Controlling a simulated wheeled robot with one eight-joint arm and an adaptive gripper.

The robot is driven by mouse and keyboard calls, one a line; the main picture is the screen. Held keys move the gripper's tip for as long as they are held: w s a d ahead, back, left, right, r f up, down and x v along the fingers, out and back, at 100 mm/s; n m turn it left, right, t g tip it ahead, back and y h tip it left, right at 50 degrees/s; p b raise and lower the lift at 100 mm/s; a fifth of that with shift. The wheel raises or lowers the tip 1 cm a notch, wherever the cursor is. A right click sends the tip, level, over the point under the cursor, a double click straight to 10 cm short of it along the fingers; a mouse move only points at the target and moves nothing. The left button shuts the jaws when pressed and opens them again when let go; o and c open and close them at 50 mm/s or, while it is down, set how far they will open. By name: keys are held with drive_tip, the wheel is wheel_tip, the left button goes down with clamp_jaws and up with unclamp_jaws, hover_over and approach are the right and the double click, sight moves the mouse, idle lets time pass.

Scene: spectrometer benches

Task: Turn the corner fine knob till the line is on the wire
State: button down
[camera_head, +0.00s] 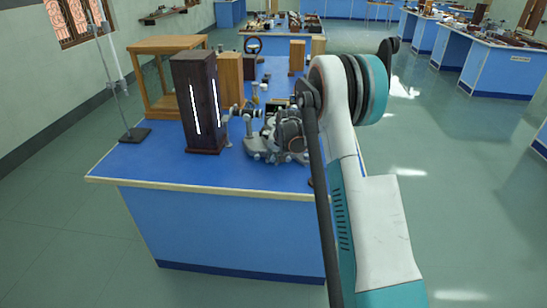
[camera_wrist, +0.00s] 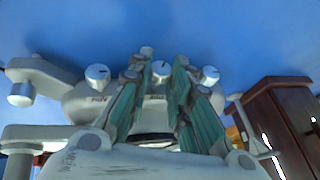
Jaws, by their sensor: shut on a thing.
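The grey spectrometer (camera_head: 262,146) stands on the blue bench top, partly hidden behind my arm in the head view. In the wrist view, its body carries several small silver knobs. One knob (camera_wrist: 161,69) sits between the tips of my gripper (camera_wrist: 157,74), whose green-padded fingers are closed in on it. Another knob (camera_wrist: 97,73) is to the left and one (camera_wrist: 209,74) is to the right, both outside the fingers. Small labels near the knobs are too blurred to read surely. My fingertips are hidden in the head view. Neither the line nor the wire shows.
A dark wooden lamp box (camera_head: 203,105) with bright slits stands left of the spectrometer; it also shows in the wrist view (camera_wrist: 283,120). A wooden stand (camera_head: 160,75) and a metal rod stand (camera_head: 134,134) are farther left. The bench's front strip (camera_head: 235,176) is clear.

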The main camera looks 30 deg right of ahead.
drive_tip(key=c, duration=1.5)
unclamp_jaws()
drive_tip(key=shift+o, duration=0.2)
drive_tip(key=shift+r, duration=0.1)
drive_tip(key=v, duration=1.1)
drive_tip(key=shift+s+r, duration=0.2)
drive_tip(key=shift+r, duration=0.15)
